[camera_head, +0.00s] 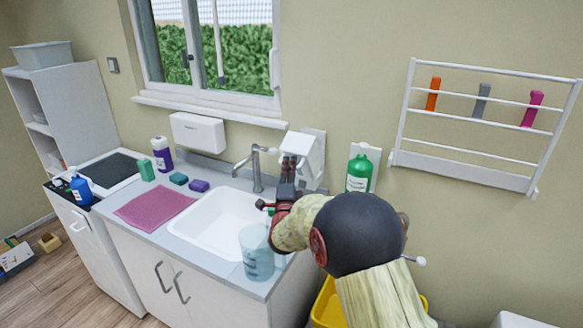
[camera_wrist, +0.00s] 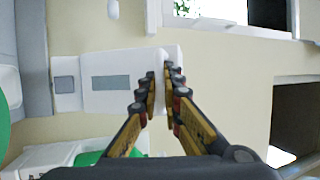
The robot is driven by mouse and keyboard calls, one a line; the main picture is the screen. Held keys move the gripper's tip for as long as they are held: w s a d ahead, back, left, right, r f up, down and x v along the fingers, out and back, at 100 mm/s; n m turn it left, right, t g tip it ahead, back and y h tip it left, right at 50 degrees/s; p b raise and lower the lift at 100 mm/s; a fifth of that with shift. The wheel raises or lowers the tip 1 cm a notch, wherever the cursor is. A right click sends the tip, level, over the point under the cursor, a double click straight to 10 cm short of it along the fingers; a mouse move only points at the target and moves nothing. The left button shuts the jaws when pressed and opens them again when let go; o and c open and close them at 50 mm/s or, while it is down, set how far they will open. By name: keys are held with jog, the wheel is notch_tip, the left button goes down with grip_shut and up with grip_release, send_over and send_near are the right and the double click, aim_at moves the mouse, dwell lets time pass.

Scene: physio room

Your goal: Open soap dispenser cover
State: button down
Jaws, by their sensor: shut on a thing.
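The white soap dispenser (camera_head: 315,145) is mounted on the wall to the right of the tap. Its cover (camera_head: 299,144) appears tilted outward from the wall plate. My gripper (camera_head: 289,167) is at the cover's lower front, above the sink's right side. In the wrist view the cover (camera_wrist: 118,88) has a grey window panel, and my gripper (camera_wrist: 165,80) is shut on its edge, with a finger on each side. The inside of the dispenser is hidden.
The tap (camera_head: 257,168) and sink (camera_head: 212,222) are left of my gripper. A clear jug (camera_head: 256,255) stands at the counter's front edge, below my arm. A green bottle (camera_head: 359,173) hangs in a wall holder close on the right. A wall rack (camera_head: 470,165) is farther right.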

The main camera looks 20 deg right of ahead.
jog(key=shift+f, duration=0.1)
jog(key=c, duration=2.2)
grip_release()
jog(key=v, duration=1.2)
jog(key=shift+a, duration=0.1)
